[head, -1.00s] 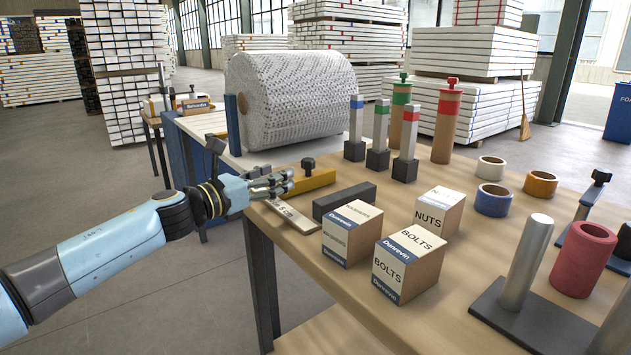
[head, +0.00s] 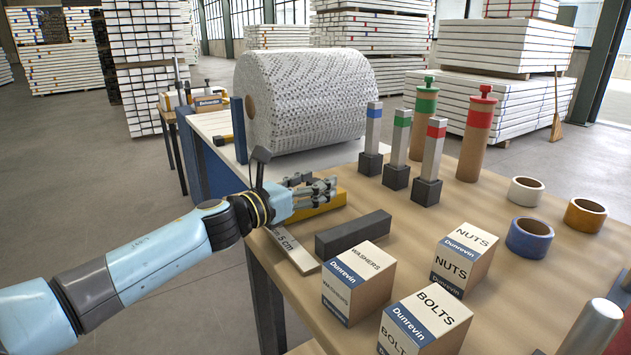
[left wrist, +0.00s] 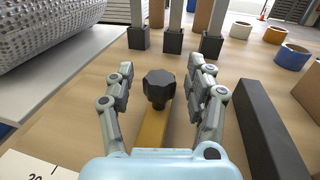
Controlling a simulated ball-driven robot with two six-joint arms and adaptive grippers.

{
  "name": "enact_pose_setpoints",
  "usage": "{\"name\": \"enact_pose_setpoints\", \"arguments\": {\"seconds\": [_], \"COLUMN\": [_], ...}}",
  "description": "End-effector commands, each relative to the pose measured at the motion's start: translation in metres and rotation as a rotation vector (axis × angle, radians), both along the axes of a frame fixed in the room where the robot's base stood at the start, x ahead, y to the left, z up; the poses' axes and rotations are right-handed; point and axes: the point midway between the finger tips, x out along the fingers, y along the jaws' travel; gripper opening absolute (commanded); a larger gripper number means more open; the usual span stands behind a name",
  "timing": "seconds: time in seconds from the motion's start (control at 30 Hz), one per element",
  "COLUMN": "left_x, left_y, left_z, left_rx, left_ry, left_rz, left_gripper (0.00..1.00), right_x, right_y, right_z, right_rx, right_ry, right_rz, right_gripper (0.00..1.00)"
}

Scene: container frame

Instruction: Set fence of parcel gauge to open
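The parcel gauge lies at the table's left edge. Its yellow bar (head: 328,201) carries a black knob (left wrist: 159,87); in the head view my fingers hide the knob. A pale scale plate (head: 292,251) marked "5 cm" and a dark grey bar (head: 353,233) lie nearer. The bar also shows on the right of the left wrist view (left wrist: 268,135). My left gripper (head: 318,190) is over the yellow bar. In the left wrist view its fingers (left wrist: 160,76) are apart, one on each side of the knob, with gaps visible.
A washers box (head: 357,283), a nuts box (head: 465,259) and a bolts box (head: 427,322) stand nearer on the table. Several upright posts on dark bases (head: 397,177) stand behind the gauge. A large roll (head: 305,100) is on the white table beyond. Tape rolls (head: 528,237) lie right.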

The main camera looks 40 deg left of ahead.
Motion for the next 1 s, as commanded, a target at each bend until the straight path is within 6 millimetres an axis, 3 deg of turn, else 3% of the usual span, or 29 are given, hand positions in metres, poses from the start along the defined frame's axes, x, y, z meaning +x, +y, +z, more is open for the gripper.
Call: {"name": "enact_pose_setpoints", "arguments": {"seconds": [0.03, 0.43, 0.77, 0.87, 1.0], "left_x": [0.0, 0.0, 0.001, 0.006, 0.021], "left_y": [0.0, 0.0, 0.002, 0.014, 0.05], "left_z": [0.0, 0.0, 0.0, -0.004, -0.008], "left_rx": [0.0, -0.001, 0.0, 0.003, 0.007], "left_ry": [0.0, 0.0, 0.0, -0.001, 0.001], "left_rz": [0.0, 0.0, 0.0, 0.0, 0.002], "left_gripper": [0.5, 0.0, 0.0, 0.0, 0.0], "right_x": [-0.002, 0.012, 0.012, 0.01, 0.003], "right_y": [-0.002, -0.008, -0.008, -0.008, -0.008], "right_z": [0.0, 0.001, -0.001, -0.01, -0.035], "right_rx": [-0.002, -0.01, -0.009, -0.009, -0.009], "right_ry": [0.003, -0.019, -0.018, -0.014, -0.004], "right_rz": [0.001, 0.004, 0.004, 0.003, 0.004], "right_gripper": [0.4, 0.4, 0.4, 0.4, 0.4]}}
